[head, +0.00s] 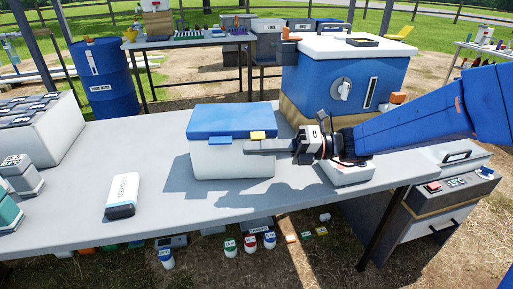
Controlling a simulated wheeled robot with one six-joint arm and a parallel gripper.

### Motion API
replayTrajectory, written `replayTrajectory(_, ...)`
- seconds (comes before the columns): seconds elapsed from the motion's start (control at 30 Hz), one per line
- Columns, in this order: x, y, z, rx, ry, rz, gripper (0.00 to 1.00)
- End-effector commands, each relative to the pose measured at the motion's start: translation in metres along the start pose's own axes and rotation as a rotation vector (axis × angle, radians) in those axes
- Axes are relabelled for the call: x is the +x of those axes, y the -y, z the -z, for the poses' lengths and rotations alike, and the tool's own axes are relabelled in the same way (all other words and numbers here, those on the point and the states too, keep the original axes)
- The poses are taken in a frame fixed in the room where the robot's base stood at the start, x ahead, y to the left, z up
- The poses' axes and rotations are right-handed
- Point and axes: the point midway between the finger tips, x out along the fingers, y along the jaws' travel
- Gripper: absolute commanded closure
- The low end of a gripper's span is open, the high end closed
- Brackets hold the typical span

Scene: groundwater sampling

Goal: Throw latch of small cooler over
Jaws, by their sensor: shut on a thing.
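The small cooler (215,162) stands on the grey table, with a white body and a closed blue lid (232,119). A yellow latch (258,135) sits at the lid's front edge on the right. A blue tab shows on the same edge to its left. My gripper (250,146) reaches in from the right, level, with its fingers at the front right of the cooler. It is shut on the latch, just below the yellow part that shows. The fingers hide the part of the latch they hold.
A white and black device (122,195) lies at the left on the table (80,242). A white case (40,130) with dark panels is at the far left. A big blue cooler (345,75) stands behind my arm. A small white box (347,173) sits under my wrist. The table's front is clear.

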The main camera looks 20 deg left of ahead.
Motion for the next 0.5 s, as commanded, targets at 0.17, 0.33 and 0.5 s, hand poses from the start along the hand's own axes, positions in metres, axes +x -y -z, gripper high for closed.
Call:
replayTrajectory(0.17, 0.0, 0.002, 0.003, -0.067, 0.0, 0.0, 1.0)
replayTrajectory(0.33, 0.0, 0.005, 0.009, -0.185, 0.0, 0.001, 1.0)
replayTrajectory(0.5, 0.0, 0.01, 0.015, -0.333, 0.0, 0.001, 1.0)
